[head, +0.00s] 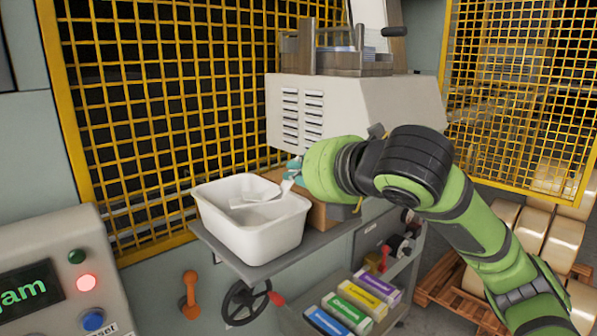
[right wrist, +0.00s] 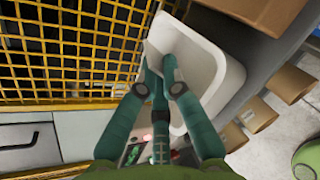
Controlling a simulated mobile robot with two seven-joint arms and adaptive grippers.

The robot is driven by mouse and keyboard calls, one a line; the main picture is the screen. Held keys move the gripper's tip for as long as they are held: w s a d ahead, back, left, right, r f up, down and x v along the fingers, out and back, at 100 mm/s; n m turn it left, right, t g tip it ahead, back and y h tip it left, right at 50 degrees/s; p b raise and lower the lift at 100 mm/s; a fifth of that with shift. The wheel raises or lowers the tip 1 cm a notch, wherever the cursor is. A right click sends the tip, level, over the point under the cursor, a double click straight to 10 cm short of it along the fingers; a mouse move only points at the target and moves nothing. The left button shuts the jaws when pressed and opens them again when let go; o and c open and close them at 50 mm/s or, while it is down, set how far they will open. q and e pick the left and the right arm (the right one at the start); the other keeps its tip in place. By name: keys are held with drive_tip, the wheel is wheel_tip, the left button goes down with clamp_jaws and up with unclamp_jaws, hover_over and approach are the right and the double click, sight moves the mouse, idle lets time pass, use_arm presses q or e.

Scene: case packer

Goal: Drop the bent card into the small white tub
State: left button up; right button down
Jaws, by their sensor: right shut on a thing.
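The small white tub (head: 262,242) stands on a grey shelf beside the yellow mesh guard. My right gripper (head: 291,176) reaches in from the right to the tub's far right side, above its rim. It is shut on the pale bent card (head: 262,198), which shows over the tub's opening. In the right wrist view, the teal fingers (right wrist: 160,68) are close together, with the pale card (right wrist: 157,46) at their tips and the tub (right wrist: 232,80) around and behind them. The card blends with the white tub, so I cannot tell if it touches. My left gripper is not in view.
A brown carton (head: 318,214) stands right behind the tub, close to my gripper. A white machine housing (head: 350,108) rises behind. A control panel (head: 55,275) is at lower left. Coloured boxes (head: 352,307) lie on a lower shelf.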

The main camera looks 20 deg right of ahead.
drive_tip(key=shift+f, duration=0.5)
drive_tip(key=shift+f, duration=0.3)
drive_tip(key=c, duration=1.4)
unclamp_jaws()
drive_tip(key=shift+s+r, duration=0.1)
drive_tip(key=shift+r, duration=0.4)
drive_tip(key=b+v, duration=0.2)
drive_tip(key=v, duration=0.9)
drive_tip(key=shift+s+b, duration=0.35)
